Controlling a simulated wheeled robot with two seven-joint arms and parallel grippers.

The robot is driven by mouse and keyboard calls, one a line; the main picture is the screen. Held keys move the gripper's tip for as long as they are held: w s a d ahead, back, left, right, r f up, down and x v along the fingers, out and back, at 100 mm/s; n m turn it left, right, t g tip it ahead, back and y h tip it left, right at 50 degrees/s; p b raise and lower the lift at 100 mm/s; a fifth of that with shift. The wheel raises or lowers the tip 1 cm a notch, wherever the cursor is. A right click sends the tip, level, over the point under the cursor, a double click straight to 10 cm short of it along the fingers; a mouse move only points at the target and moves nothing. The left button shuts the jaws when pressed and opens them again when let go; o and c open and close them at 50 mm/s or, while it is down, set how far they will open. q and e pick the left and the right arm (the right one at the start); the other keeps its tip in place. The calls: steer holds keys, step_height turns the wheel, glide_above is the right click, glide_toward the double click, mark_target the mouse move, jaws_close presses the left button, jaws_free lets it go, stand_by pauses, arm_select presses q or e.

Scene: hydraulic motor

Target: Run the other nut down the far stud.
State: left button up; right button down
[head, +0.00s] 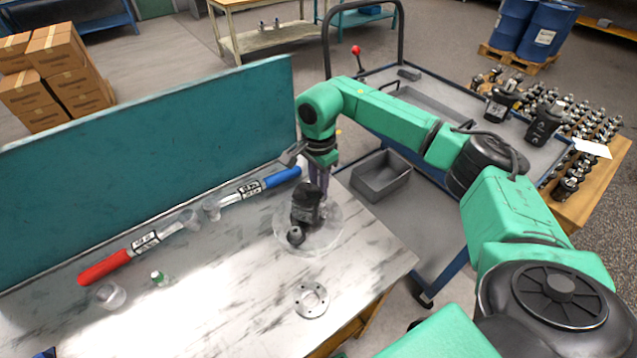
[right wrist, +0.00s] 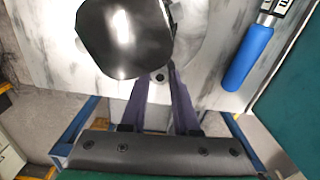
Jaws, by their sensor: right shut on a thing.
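The black hydraulic motor (head: 304,208) stands on a clear round base (head: 335,238) on the marble-patterned bench. My right gripper (head: 319,188) reaches down at the motor's far side. In the right wrist view its two dark fingers (right wrist: 160,85) converge on a small dark piece, which I take to be the nut (right wrist: 160,77), beside the motor's black body (right wrist: 125,38). The stud under it is hidden, and I cannot tell how far down the nut sits. The near stud and its nut are not clear. My left gripper is not in view.
A silver flange ring (head: 312,299) lies near the bench's front edge. A red-handled wrench (head: 105,268) and a blue-handled wrench (head: 282,177) lie along the teal panel (head: 150,150). A cart with a grey bin (head: 381,175) is beyond the bench.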

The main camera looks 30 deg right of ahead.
steer(key=c, duration=0.9)
jaws_free()
steer(key=n+b, duration=0.1)
steer(key=n, duration=0.4)
steer(key=shift+f, duration=0.1)
steer(key=n, duration=0.5)
